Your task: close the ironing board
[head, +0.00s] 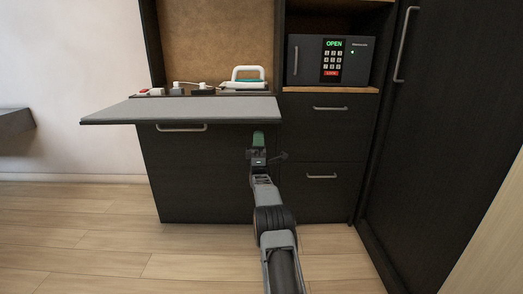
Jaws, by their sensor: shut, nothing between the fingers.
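The ironing board (185,112) is a flat grey panel. It lies level, folded out from the dark cabinet, and sticks out toward the front and left. My gripper (258,138) is in front of the cabinet, near the board's front right corner. Its tip appears just below the board's front edge in the picture. It is shut and empty. I cannot tell whether it touches the board.
An iron (246,79) stands on the shelf behind the board, with plugs and a cord (190,86) beside it. A safe (330,60) sits to the right. Drawers (322,145) with handles are below. A tall dark door (440,150) bounds the right. The wooden floor (90,235) at left is clear.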

